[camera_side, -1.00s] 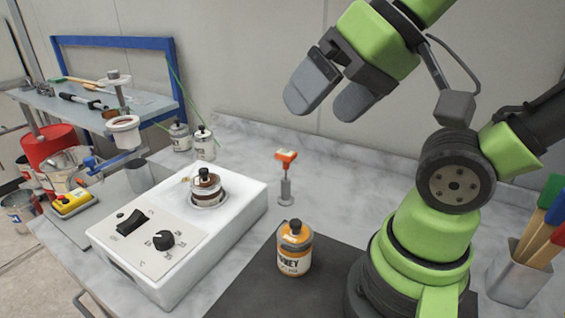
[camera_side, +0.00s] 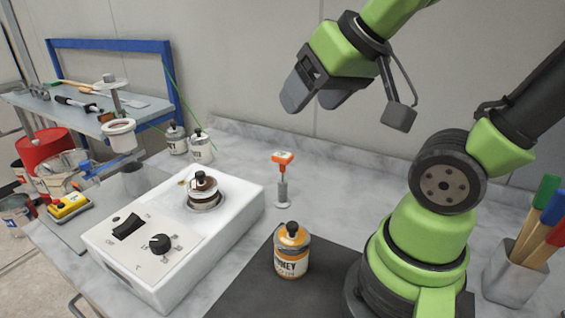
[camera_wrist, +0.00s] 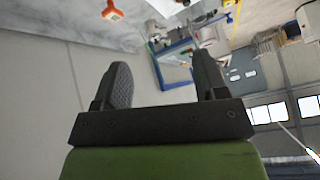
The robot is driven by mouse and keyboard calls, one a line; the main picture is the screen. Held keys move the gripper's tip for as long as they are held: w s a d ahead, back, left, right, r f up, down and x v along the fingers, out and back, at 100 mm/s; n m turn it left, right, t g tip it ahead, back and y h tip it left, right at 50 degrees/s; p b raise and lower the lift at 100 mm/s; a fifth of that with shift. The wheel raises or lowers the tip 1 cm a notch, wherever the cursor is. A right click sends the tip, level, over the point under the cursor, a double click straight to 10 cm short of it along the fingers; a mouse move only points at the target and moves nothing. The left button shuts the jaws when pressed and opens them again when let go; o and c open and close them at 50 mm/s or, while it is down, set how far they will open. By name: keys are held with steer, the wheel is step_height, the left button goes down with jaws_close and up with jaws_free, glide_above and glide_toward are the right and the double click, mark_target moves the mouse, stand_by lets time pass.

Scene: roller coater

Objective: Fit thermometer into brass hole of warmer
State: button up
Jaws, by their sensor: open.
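The thermometer (camera_side: 283,160) has an orange head and stands upright in a small grey holder (camera_side: 283,191) on the marble bench. Its orange head also shows at the top of the wrist view (camera_wrist: 112,10). The white warmer (camera_side: 150,262) stands left of it, with a switch and a dial on its sloping front. A jar with a dark knob (camera_side: 202,190) sits in the warmer's round well. My gripper (camera_side: 308,103) is open and empty, high above and a little right of the thermometer. Its two fingers show apart in the wrist view (camera_wrist: 163,85).
An orange-labelled jar (camera_side: 292,250) stands on the dark mat (camera_side: 255,285) in front. Two small bottles (camera_side: 188,143) stand behind the warmer. A cup of coloured handles (camera_side: 515,275) is at right. A yellow device (camera_side: 68,205) and red bucket (camera_side: 42,148) are at left.

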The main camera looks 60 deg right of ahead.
steer(key=w+d+f+n+h, duration=0.1)
steer(key=w+d+f+h, duration=0.1)
steer(key=d, duration=0.4)
steer(key=w+d+f+n+h, duration=0.1)
steer(key=w+d+f, duration=0.2)
steer(key=d, duration=0.2)
steer(key=n+t+y, duration=0.1)
steer(key=n+y, duration=0.2)
steer(key=y, duration=0.1)
glide_toward(286, 155)
steer(key=f, duration=0.2)
steer(key=x, duration=0.6)
steer(key=w+r+x, duration=0.1)
steer(key=x, duration=0.2)
steer(key=shift+w+f, duration=0.25)
steer(key=c, duration=1)
